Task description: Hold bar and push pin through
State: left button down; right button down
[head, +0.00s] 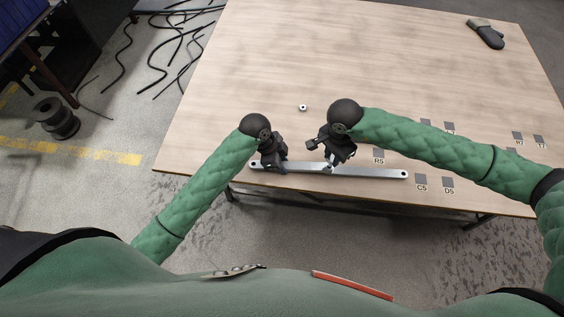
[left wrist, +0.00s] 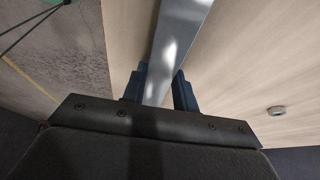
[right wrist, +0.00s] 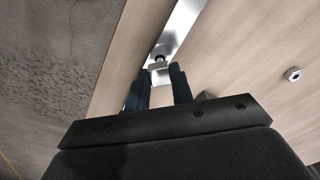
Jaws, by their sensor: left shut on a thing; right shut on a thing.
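A long flat silver bar (head: 370,173) with a hole at each end lies along the table's front edge. My left gripper (head: 273,165) is shut on the bar near its left end. In the left wrist view the bar (left wrist: 178,35) runs between the two fingers (left wrist: 160,82). My right gripper (head: 328,165) is over the bar's middle, shut on a small bright metal piece, apparently the pin (right wrist: 158,67). The pin is mostly hidden by the fingers (right wrist: 160,76). It is at the bar (right wrist: 185,25); how deep it sits I cannot tell.
A small metal ring (head: 303,107) lies on the table behind the bar. Several dark labelled squares (head: 421,179) are on the table (head: 270,50) at the right. A dark glove-like item (head: 486,34) lies at the far right corner. The table's back middle is clear.

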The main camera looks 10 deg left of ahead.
jog(key=shift+f, duration=1.45)
dwell(1.3)
jog(key=c, duration=1.1)
grip_release()
jog(key=shift+c, duration=0.2)
jog(key=shift+r, duration=0.1)
jog(key=shift+r, duration=2.9)
pick_arm(q)
jog(key=c, duration=1)
grip_release()
